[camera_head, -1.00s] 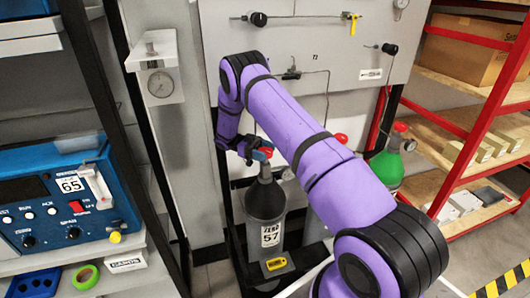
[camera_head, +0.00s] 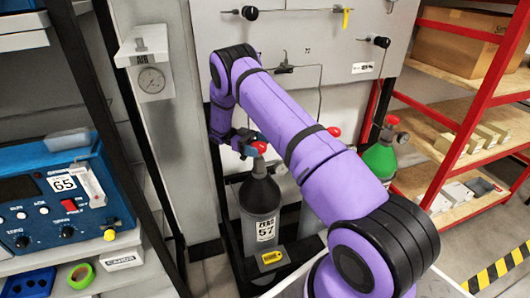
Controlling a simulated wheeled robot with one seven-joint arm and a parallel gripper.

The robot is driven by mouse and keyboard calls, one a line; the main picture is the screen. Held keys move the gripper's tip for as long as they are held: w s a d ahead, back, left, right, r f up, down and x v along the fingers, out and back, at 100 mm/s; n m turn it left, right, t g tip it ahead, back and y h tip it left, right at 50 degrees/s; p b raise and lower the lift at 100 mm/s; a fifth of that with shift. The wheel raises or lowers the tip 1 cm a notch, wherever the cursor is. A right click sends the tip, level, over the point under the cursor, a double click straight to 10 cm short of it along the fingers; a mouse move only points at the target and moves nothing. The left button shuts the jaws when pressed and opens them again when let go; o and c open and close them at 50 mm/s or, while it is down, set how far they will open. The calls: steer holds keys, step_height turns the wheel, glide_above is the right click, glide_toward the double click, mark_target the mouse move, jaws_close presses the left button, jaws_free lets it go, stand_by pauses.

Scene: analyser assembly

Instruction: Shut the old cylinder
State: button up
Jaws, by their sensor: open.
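A dark grey cylinder (camera_head: 260,208) with a white label reading 57 stands upright in the rack at the middle. Its red valve knob (camera_head: 260,148) shows on top. My gripper (camera_head: 250,142) is open at the upper left of the knob, very close to it. I cannot tell whether a finger touches the knob. A green cylinder (camera_head: 380,160) with a red knob (camera_head: 392,120) stands to the right, partly behind my purple arm. Another red knob (camera_head: 334,131) shows just above my arm; its cylinder is mostly hidden.
A panel (camera_head: 300,50) with thin pipes and black knobs rises behind the cylinders. A gauge (camera_head: 151,80) hangs at the left. A blue instrument (camera_head: 50,200) sits on the left shelf. Red-framed shelves (camera_head: 460,110) with boxes stand at the right. A yellow tag (camera_head: 272,257) lies at the rack's front.

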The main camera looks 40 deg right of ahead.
mark_target(260, 147)
steer(key=r, duration=0.1)
steer(key=s+r, duration=0.1)
steer(key=r, duration=0.1)
steer(key=shift+s+a+r, duration=0.1)
steer(key=shift+s+a, duration=0.05)
steer(key=shift+a, duration=0.05)
steer(key=s+a+r, duration=0.1)
steer(key=s+a, duration=0.3)
steer(key=s, duration=1)
steer(key=shift+r, duration=0.15)
steer(key=shift+s, duration=0.1)
